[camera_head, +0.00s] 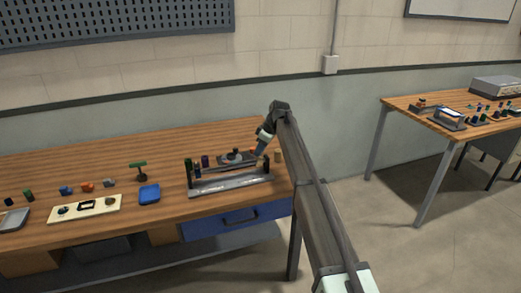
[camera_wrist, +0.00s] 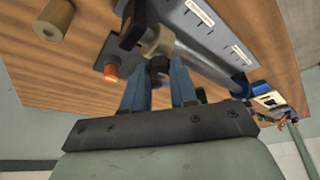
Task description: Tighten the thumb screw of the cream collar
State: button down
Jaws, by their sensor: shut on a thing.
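The cream collar (camera_wrist: 158,42) sits around a grey shaft (camera_wrist: 205,65) near its dark end piece in the wrist view. A dark thumb screw (camera_wrist: 158,66) sticks out of the collar toward my gripper. My gripper (camera_wrist: 159,76) has its two blue fingers on either side of the screw and is shut on it. The fingers partly hide the screw. In the head view my gripper (camera_head: 261,151) is at the right end of the roller fixture (camera_head: 230,185), where the collar and screw are too small to make out.
A grey base with white labels (camera_wrist: 232,50) lies beside the shaft. An orange knob (camera_wrist: 111,72) and a tan cylinder (camera_wrist: 53,20) stand nearby. The back of the wooden table is clear.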

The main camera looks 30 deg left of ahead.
jog(key=shift+m, duration=0.3)
jog(key=m+t, duration=0.1)
jog(key=m, duration=0.2)
jog(key=shift+s, duration=0.2)
jog(key=m+t, duration=0.1)
jog(key=m, duration=0.1)
jog(key=m+t+h, duration=0.1)
jog(key=m, duration=0.2)
jog(key=shift+s+a, duration=0.1)
jog(key=shift+s, duration=0.05)
jog(key=m, duration=0.2)
jog(key=m+t+h, duration=0.1)
jog(key=m, duration=0.1)
jog(key=shift+a+h, duration=0.2)
jog(key=shift+h, duration=0.1)
jog(key=shift+a+m+t+h, duration=0.15)
jog(key=shift+m+h, duration=0.25)
jog(key=shift+m, duration=0.85)
jog(key=shift+d+m+t+h, duration=0.1)
jog(key=shift+m+t+h, duration=0.25)
jog(key=shift+m, duration=0.9)
jog(key=shift+s, duration=0.1)
jog(key=c, duration=0.9)
grip_release()
jog(key=shift+r, duration=0.15)
